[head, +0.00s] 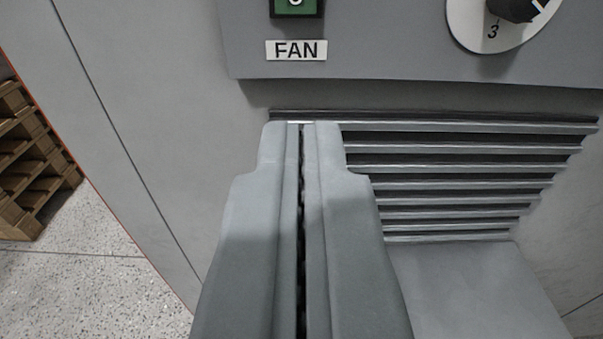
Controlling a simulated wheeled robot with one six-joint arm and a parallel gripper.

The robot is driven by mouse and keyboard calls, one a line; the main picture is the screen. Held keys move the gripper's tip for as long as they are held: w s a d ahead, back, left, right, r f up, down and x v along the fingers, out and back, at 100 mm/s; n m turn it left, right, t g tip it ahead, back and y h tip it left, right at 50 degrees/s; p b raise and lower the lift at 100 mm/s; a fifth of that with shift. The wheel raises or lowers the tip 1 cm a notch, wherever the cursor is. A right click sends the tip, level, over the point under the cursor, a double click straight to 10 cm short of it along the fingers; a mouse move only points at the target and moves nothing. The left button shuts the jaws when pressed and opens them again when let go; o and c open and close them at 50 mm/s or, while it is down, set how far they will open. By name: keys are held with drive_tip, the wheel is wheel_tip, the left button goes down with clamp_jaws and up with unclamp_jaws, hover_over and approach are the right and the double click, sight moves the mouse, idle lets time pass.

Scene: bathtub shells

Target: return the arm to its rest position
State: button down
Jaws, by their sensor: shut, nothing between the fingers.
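My gripper (301,126) fills the lower middle of the head view. Its two grey fingers lie side by side, shut, with nothing between them. The fingertips point at a grey cabinet and overlap the left part of its louvred vent (460,170). I cannot tell whether the tips touch the cabinet. The rest of my arm is out of view.
Above the fingertips a grey control panel (390,50) carries a green switch (297,6), a FAN label (296,50) and a dial (500,22). Wooden pallets (32,160) stand at the left on open speckled floor (90,275).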

idle(0.3)
drive_tip(key=s+f, duration=0.2)
drive_tip(key=s, duration=3.9)
drive_tip(key=shift+s+a+f, duration=0.15)
drive_tip(key=shift+s+f, duration=0.25)
